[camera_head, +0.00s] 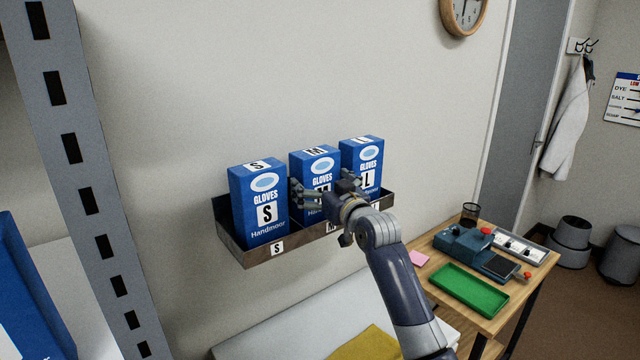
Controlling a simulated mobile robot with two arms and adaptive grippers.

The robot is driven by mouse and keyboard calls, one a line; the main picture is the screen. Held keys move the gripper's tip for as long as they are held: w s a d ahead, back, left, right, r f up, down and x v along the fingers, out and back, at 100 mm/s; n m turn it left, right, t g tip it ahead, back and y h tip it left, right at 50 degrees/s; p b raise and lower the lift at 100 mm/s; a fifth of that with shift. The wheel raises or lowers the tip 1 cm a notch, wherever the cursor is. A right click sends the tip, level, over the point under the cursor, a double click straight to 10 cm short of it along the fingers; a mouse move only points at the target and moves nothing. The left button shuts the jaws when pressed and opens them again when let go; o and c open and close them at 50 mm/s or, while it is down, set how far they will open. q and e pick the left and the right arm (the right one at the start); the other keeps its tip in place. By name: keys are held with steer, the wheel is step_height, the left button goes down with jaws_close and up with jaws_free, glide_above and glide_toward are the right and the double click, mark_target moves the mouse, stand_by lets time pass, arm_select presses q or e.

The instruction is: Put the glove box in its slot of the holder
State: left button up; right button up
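The holder (300,244) is a brown tray on the wall with letter labels along its front. Three blue glove boxes stand upright in it: the S box (266,190) at left, the M box (316,163) in the middle and the L box (372,153) at right. My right gripper (322,188) is at the M box, with fingers near its left and right sides. I cannot tell whether they touch it. The gripper hides the M box's lower front and part of the holder. My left gripper is out of view.
A grey perforated post (88,170) stands at left, beside a partly seen blue object (25,290). At right, a wooden table (436,246) carries a green tray (468,290), a dark cup (469,215) and a blue device (462,246). A yellow item (368,345) lies below the holder.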

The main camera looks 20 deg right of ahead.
steer(key=shift+r, duration=0.1)
steer(key=shift+s, duration=0.1)
steer(key=shift+s+d, duration=0.1)
steer(key=shift+s, duration=0.15)
steer(key=s+d+b, duration=0.1)
steer(key=s+b, duration=0.2)
steer(key=s, duration=0.8)
steer(key=shift+d, duration=0.4)
